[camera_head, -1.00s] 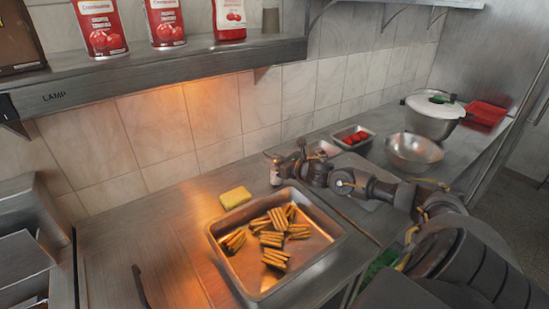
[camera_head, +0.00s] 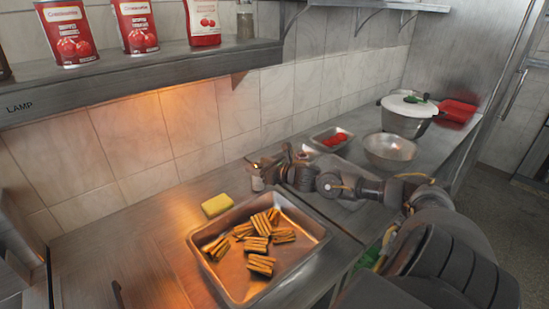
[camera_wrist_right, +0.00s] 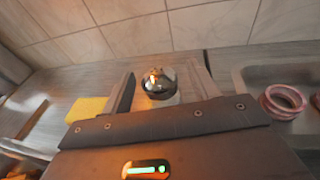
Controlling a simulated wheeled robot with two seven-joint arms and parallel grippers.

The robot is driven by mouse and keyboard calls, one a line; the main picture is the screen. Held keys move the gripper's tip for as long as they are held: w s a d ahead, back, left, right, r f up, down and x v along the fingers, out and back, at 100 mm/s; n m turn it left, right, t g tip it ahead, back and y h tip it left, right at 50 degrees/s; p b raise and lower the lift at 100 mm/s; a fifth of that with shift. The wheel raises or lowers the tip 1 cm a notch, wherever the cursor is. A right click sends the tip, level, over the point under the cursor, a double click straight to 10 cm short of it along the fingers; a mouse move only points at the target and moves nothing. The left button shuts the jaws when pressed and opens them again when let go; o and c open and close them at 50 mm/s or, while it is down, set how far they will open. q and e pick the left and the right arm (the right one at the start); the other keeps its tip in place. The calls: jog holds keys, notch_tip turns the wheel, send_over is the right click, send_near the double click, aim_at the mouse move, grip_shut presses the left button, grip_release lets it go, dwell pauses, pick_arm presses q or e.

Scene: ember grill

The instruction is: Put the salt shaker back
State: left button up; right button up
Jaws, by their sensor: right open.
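The salt shaker (camera_head: 257,180) stands upright on the counter, close to the tiled wall, behind the metal tray of fries. In the right wrist view the shaker's shiny metal top (camera_wrist_right: 158,82) shows between the two fingers. My right gripper (camera_head: 263,169) is at the shaker, with its fingers open on either side of it. In the right wrist view the right gripper (camera_wrist_right: 160,92) shows a finger to the left and a finger to the right of the shaker. I cannot tell whether either finger touches it. My left gripper is not in view.
The metal tray (camera_head: 313,250) holds several grilled pieces. A yellow sponge (camera_head: 216,205) lies to the left of the shaker. A pan of red tomatoes (camera_head: 331,138), a steel bowl (camera_head: 390,150) and a lidded pot (camera_head: 407,116) stand to the right. A shelf (camera_head: 150,78) with red cans hangs above.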

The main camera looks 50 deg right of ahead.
jog(key=v, duration=1)
dwell(0.5)
